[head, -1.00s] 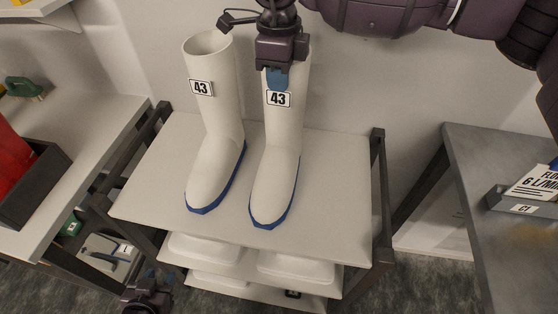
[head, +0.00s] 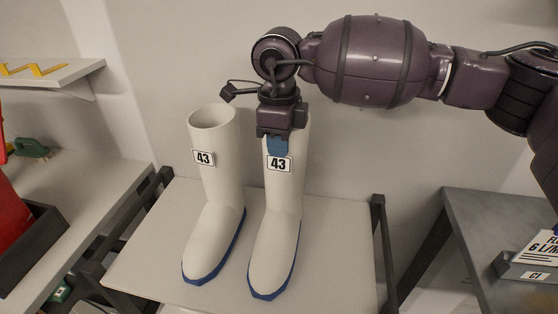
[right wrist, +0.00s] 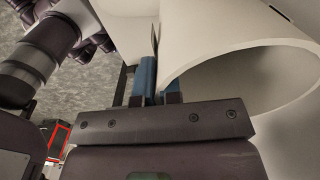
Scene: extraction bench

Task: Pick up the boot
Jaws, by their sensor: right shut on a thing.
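Two white boots with blue soles stand upright side by side on a pale table, each labelled 43. In the head view, the right-hand boot (head: 279,215) has my right gripper (head: 278,143) at its top rim. The gripper is shut on the boot's wall, with a blue finger outside, just above the label. In the right wrist view, the blue fingers (right wrist: 158,82) close on the rim beside the boot's round opening (right wrist: 245,75). The left-hand boot (head: 213,205) is untouched. Parts of my left arm show at the wrist view's upper left; its jaws are unclear.
The table top (head: 335,250) is bare right of the boots, with a wall close behind. A bench with a dark tray (head: 35,240) is at left. A grey bench (head: 500,215) with a labelled sign holder is at right.

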